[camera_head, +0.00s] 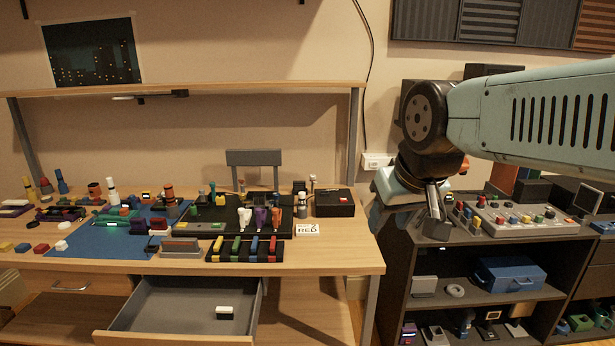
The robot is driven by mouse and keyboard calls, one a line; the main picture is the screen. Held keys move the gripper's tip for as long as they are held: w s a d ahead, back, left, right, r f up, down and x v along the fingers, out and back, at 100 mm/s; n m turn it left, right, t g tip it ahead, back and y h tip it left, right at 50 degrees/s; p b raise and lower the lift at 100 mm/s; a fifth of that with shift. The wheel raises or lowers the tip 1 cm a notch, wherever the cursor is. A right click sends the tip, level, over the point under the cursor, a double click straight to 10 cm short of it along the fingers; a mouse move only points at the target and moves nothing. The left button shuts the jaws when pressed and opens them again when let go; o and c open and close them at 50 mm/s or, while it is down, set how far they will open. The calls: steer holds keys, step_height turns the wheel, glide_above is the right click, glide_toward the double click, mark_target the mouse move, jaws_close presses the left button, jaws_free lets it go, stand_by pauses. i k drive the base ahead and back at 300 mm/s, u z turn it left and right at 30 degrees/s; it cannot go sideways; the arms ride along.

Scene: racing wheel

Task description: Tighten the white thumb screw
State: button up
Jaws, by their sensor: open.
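A small white upright piece (245,217), which looks like the white thumb screw, stands on a black board (190,229) on the wooden workbench. A purple one (261,218) and an orange one (277,218) stand to its right. How far the white one is screwed in cannot be told. My gripper (437,228) hangs from my pale green arm, well to the right of the bench's things, in front of the dark shelf unit. It is open, with nothing seen between its fingers, and far from the white screw.
A white card reading RED (307,230) and a black box (334,204) lie right of the board. A rack of coloured bars (244,249) is in front. An open drawer (180,305) juts out below. A control panel (520,221) tops the shelf unit.

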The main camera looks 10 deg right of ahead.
mark_target(313, 177)
steer(key=z, duration=0.45)
steer(key=i, duration=1.15)
steer(key=u, duration=0.45)
